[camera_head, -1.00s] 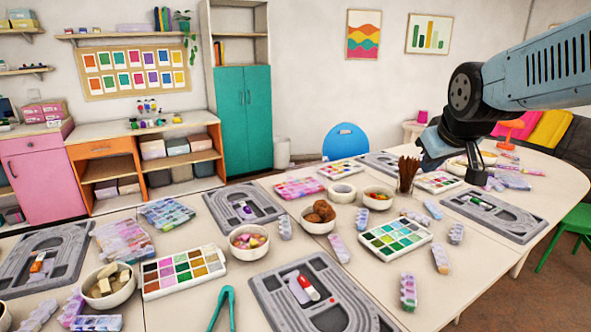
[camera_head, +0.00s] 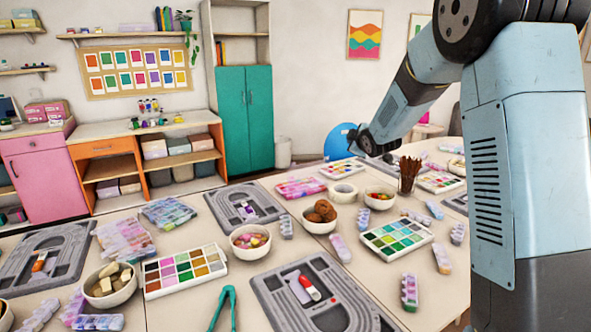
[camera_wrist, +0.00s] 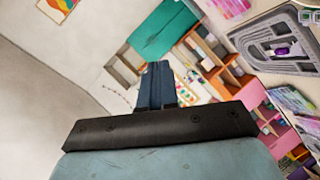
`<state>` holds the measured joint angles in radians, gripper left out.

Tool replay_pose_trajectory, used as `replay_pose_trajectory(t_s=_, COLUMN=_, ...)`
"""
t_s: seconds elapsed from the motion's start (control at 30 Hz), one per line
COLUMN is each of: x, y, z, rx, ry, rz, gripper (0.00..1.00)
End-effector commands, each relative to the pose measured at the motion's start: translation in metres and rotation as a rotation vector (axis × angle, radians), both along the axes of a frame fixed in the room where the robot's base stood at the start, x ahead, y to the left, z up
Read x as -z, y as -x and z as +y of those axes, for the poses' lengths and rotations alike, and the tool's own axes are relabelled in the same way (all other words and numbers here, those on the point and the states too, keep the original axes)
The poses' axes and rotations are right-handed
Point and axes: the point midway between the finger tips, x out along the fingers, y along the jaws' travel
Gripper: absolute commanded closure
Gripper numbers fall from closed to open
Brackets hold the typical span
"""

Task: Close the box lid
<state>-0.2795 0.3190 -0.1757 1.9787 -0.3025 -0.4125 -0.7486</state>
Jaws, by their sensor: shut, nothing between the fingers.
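I cannot tell which box the task means, and no lid clearly stands open. Several flat bead boxes lie on the tables: a pink and purple one (camera_head: 299,187) at the back, a pastel one (camera_head: 124,239) at the left, and another pastel one (camera_head: 167,213) behind it. Small strip-shaped bead cases, such as one at the front right (camera_head: 409,291), lie scattered about. My gripper (camera_head: 362,143) is raised near the blue chair in the head view, apart from the boxes. Its two dark fingers (camera_wrist: 158,85) are together and empty in the wrist view.
Grey bead boards (camera_head: 328,315) and open paint-like bead trays (camera_head: 150,292) crowd the tables. Bowls (camera_head: 250,253) and a brown cup of sticks (camera_head: 406,187) stand among them. A teal tweezer-like tool (camera_head: 231,305) lies in front. A blue chair (camera_head: 338,143) is behind.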

Motion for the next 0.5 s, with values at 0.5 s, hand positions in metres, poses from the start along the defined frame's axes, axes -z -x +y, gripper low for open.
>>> replay_pose_trajectory(t_s=0.5, x=0.132, y=-0.096, z=0.088, rx=-0.264, ry=0.242, rz=-0.353, gripper=1.0)
